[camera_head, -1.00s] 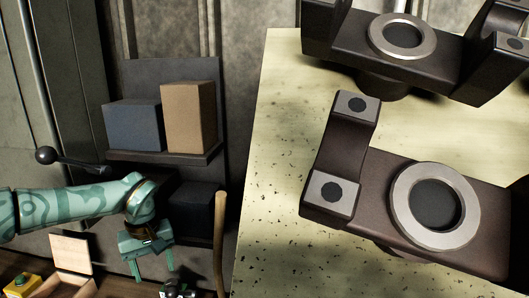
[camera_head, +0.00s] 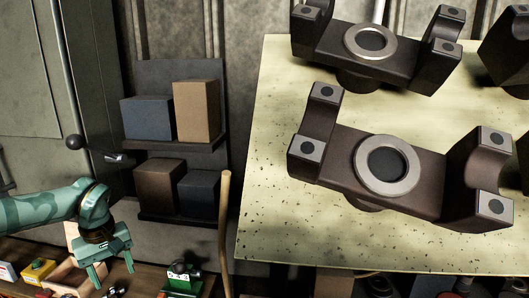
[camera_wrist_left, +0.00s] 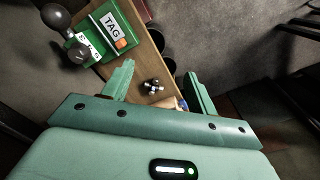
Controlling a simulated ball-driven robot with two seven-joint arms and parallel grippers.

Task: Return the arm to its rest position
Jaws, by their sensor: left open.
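My left arm (camera_head: 45,207) comes in from the left in the head view. Its green gripper (camera_head: 112,277) points down, open and empty, above the bench at the lower left. In the left wrist view the two green fingers (camera_wrist_left: 158,85) stand wide apart with nothing between them. Below them are the wooden bench edge and a small dark and white part (camera_wrist_left: 153,87) on it. My right gripper is not in view.
A pale speckled panel (camera_head: 270,200) with dark yokes (camera_head: 340,160) fills the right. Shelves (camera_head: 180,148) with boxes stand behind the arm. A wooden handle (camera_head: 224,230) rises beside them. A green tagged device (camera_head: 180,282) and a yellow button box (camera_head: 38,270) sit on the bench.

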